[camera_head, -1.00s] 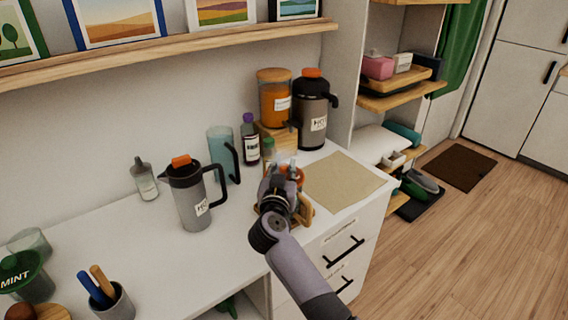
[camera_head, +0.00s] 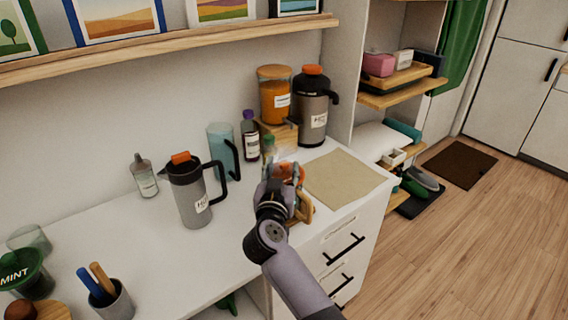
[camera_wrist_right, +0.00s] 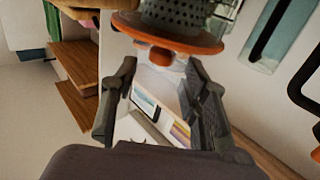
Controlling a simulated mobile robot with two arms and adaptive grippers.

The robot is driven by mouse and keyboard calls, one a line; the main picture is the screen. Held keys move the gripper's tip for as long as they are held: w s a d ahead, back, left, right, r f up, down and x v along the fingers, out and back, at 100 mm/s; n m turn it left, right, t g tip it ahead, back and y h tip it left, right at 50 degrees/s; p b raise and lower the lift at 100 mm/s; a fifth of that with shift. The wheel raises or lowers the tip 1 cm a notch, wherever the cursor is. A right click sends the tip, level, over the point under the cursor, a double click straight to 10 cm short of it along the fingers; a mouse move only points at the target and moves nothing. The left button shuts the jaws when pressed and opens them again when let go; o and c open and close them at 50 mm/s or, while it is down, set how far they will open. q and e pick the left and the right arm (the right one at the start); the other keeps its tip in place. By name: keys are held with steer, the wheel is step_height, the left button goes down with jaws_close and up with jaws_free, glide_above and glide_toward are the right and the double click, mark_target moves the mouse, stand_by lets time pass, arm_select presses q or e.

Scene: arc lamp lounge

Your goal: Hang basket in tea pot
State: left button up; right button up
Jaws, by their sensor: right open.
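The basket (camera_wrist_right: 175,15) is a dark perforated cylinder with an orange rim and a small orange knob, at the top of the right wrist view. Orange parts also show by my gripper in the head view, by a wooden stand (camera_head: 303,208). My right gripper (camera_wrist_right: 158,72) is open, its fingers apart on either side of the knob, without a visible grip. In the head view the right gripper (camera_head: 276,183) hides much of this spot. I cannot tell which vessel is the tea pot. A grey jug (camera_head: 188,197) with an orange lid stands left. My left gripper is out of view.
Behind stand a teal pitcher (camera_head: 219,145), a dark bottle (camera_head: 250,140), an orange-filled jar (camera_head: 274,98) and a dark flask (camera_head: 313,112). A beige mat (camera_head: 345,180) lies bare at right. A cup with utensils (camera_head: 112,303) stands front left.

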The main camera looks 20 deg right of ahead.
steer(key=v, duration=0.8)
steer(key=shift+s, duration=0.2)
steer(key=shift+r, duration=0.1)
